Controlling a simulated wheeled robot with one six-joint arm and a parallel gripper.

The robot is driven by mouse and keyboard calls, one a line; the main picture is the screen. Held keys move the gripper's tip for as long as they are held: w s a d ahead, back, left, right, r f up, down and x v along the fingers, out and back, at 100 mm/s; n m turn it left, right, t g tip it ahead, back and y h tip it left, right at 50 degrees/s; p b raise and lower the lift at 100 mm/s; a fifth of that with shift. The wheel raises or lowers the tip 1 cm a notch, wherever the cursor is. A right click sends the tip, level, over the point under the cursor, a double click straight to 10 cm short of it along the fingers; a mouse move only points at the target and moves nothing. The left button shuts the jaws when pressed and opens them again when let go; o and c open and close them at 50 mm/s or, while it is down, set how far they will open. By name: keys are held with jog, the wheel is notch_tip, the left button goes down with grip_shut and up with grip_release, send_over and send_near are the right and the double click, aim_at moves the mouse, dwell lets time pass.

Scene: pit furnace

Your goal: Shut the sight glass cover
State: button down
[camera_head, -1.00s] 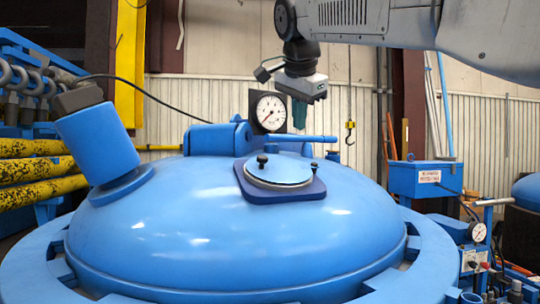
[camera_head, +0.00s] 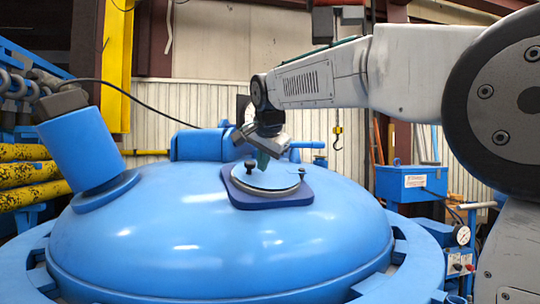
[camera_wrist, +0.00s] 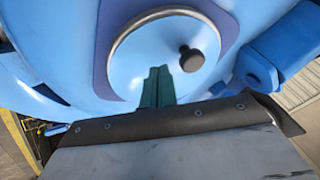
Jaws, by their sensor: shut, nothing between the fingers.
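The sight glass cover (camera_head: 270,182) is a round light-blue disc with a metal rim. It lies flat over a dark-blue pad (camera_head: 240,198) on top of the big blue furnace lid (camera_head: 160,230). A black knob (camera_head: 250,167) stands on the disc, with a smaller black knob at its right edge. My gripper (camera_head: 262,162) is shut and empty, pointing down just over the disc. In the wrist view its green fingers (camera_wrist: 157,85) overlap the disc (camera_wrist: 145,55), left of the black knob (camera_wrist: 190,58). I cannot tell whether they touch it.
A blue cylinder (camera_head: 78,150) with a black cable rises from the lid at left. A blue hinge block (camera_head: 196,145) and bar stand behind the cover. A blue box (camera_head: 412,182) and a gauge (camera_head: 462,235) are at right. Air above the lid's front is free.

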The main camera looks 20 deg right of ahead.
aim_at(254, 164)
jog(key=shift+w+a+r, duration=0.2)
jog(key=shift+w+a, duration=0.2)
jog(key=shift+w, duration=0.4)
jog(key=shift+w+a+r+m, duration=0.15)
jog(key=shift+w+m, duration=0.15)
jog(key=shift+w, duration=0.3)
jog(key=shift+w+r, duration=0.1)
jog(key=shift+r, duration=0.15)
